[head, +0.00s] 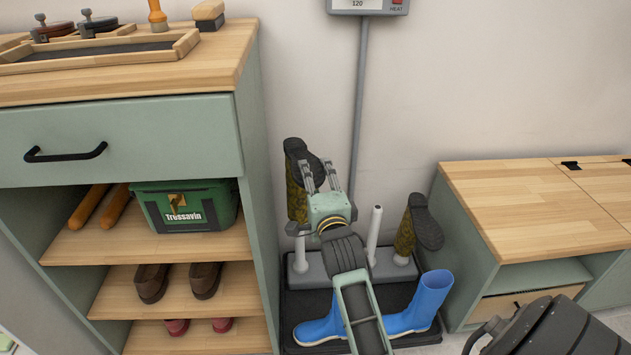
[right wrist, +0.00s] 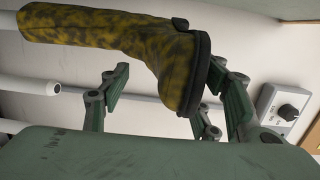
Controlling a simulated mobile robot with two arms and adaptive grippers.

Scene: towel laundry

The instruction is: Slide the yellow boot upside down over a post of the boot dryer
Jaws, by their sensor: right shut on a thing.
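A yellow-and-dark camouflage boot (head: 296,201) with a black sole hangs upside down, sole up, in my right gripper (head: 320,178). In the right wrist view the boot (right wrist: 165,52) lies between the fingers, which are shut on it near the sole end. The boot dryer (head: 312,266) stands by the wall. The boot's lower end is above the dryer's left white post; I cannot tell whether the post is inside it. A middle post (head: 374,232) is bare. A second camouflage boot (head: 404,238) sits upside down at the dryer's right. My left gripper is not in view.
Blue boots (head: 428,300) are on the black tray (head: 290,306) in front of the dryer. A green shelf unit (head: 250,150) stands close on the left, a low wood-topped bench (head: 530,205) on the right. A grey pipe (head: 361,100) runs down the wall behind.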

